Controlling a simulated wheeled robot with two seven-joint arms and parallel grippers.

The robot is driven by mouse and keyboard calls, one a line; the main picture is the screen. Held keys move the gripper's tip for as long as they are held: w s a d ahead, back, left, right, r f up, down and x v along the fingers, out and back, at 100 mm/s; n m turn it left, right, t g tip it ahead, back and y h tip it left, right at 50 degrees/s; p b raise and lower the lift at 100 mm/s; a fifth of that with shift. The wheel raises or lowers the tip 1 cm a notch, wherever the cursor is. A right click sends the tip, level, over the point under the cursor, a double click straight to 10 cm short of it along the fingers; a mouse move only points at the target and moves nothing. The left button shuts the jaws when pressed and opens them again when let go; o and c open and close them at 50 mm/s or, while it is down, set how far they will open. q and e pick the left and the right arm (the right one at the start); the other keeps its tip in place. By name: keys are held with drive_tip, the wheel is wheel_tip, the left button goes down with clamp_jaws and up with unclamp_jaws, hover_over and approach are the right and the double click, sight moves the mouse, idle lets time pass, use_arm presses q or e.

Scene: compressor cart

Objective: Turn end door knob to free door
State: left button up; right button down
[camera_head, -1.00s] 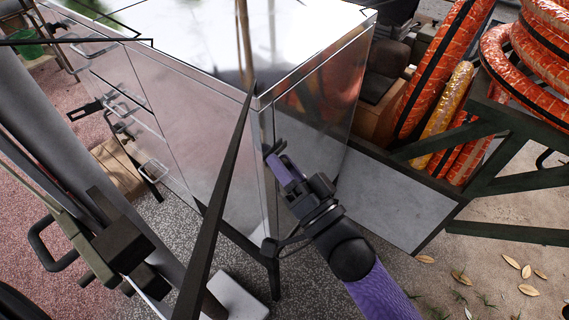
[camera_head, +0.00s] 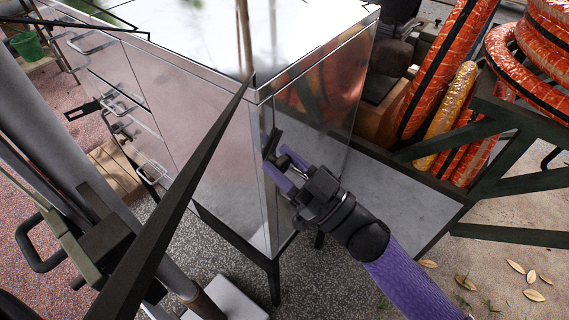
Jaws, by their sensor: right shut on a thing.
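The shiny metal cabinet (camera_head: 215,130) stands in the middle, its narrow end face (camera_head: 325,125) turned to the right. A small dark end door knob (camera_head: 272,143) shows on that end face near the front corner edge. My right gripper (camera_head: 277,165), with purple fingers, comes from the lower right and is shut on the knob. The knob slants steeply in the picture, and the fingers partly hide it. The end door lies flush with the cabinet, with no gap that I can see. My left gripper is not in view.
A dark bar (camera_head: 185,190) crosses the foreground in front of the cabinet. Orange hoses (camera_head: 435,70) and a dark green frame (camera_head: 510,150) stand at the right. A grey plate (camera_head: 395,195) lies low behind my right arm. Open gravel lies at the lower right.

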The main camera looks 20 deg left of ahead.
drive_tip(key=n+g, duration=0.1)
drive_tip(key=n, duration=0.2)
drive_tip(key=n+g, duration=0.2)
drive_tip(key=n, duration=0.1)
drive_tip(key=shift+n+g+b, duration=0.3)
drive_tip(key=shift+n+g, duration=1.2)
drive_tip(key=shift+n, duration=1.3)
drive_tip(key=shift+c, duration=1.5)
unclamp_jaws()
drive_tip(key=shift+s, duration=0.1)
drive_tip(key=v, duration=1)
drive_tip(key=shift+r, duration=0.1)
